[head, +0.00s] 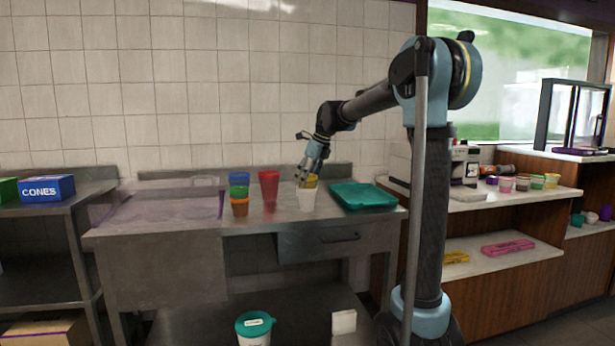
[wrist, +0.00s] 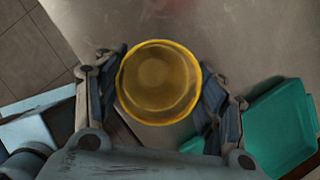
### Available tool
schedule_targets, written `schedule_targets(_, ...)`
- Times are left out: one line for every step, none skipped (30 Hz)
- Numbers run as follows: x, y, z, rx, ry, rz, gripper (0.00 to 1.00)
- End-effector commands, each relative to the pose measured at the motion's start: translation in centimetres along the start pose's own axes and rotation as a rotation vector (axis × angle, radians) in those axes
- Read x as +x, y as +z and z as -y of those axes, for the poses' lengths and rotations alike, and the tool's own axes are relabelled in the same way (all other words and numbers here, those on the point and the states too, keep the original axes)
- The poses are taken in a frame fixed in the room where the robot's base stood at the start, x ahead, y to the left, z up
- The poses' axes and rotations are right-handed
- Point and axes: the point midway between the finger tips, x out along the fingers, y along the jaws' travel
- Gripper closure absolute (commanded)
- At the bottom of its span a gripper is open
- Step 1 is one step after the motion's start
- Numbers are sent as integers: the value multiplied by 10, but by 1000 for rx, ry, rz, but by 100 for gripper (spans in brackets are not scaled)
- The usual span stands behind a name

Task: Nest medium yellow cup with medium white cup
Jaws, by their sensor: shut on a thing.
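The medium yellow cup (head: 312,181) shows in the head view at the back edge of the white cup's rim, partly behind my gripper (head: 305,176). The medium white cup (head: 307,201) stands upright on the metal counter just below it. In the wrist view my gripper (wrist: 162,78) is shut on the yellow cup (wrist: 157,80), one finger on each side. I look straight down into the empty yellow cup. The white cup is not seen in the wrist view. I cannot tell whether the yellow cup is inside the white one or above or behind it.
A red cup (head: 269,186) stands left of the white cup. Further left are a blue cup (head: 239,178), a green cup (head: 239,191) and an orange cup (head: 240,209), close together. A teal tray (head: 363,196) lies to the right.

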Motion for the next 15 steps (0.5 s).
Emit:
schedule_targets(2, -1, 0, 0, 0, 0, 52)
schedule_targets(2, -1, 0, 0, 0, 0, 52)
schedule_targets(3, -1, 0, 0, 0, 0, 52)
schedule_targets(4, -2, 0, 0, 0, 0, 52)
schedule_targets(4, -2, 0, 0, 0, 0, 52)
schedule_targets(4, -2, 0, 1, 0, 0, 52)
schedule_targets(4, -2, 0, 1, 0, 0, 52)
schedule_targets(5, -2, 0, 1, 0, 0, 52)
schedule_targets(5, -3, 1, 1, -1, 0, 52)
schedule_targets(5, -3, 1, 2, -1, 0, 52)
schedule_targets(4, -3, 1, 2, -1, 0, 52)
schedule_targets(4, -3, 1, 2, -1, 0, 52)
schedule_targets(4, -3, 1, 2, -1, 0, 52)
schedule_targets(4, -3, 1, 2, -1, 0, 52)
schedule_targets(4, -3, 1, 2, -1, 0, 34)
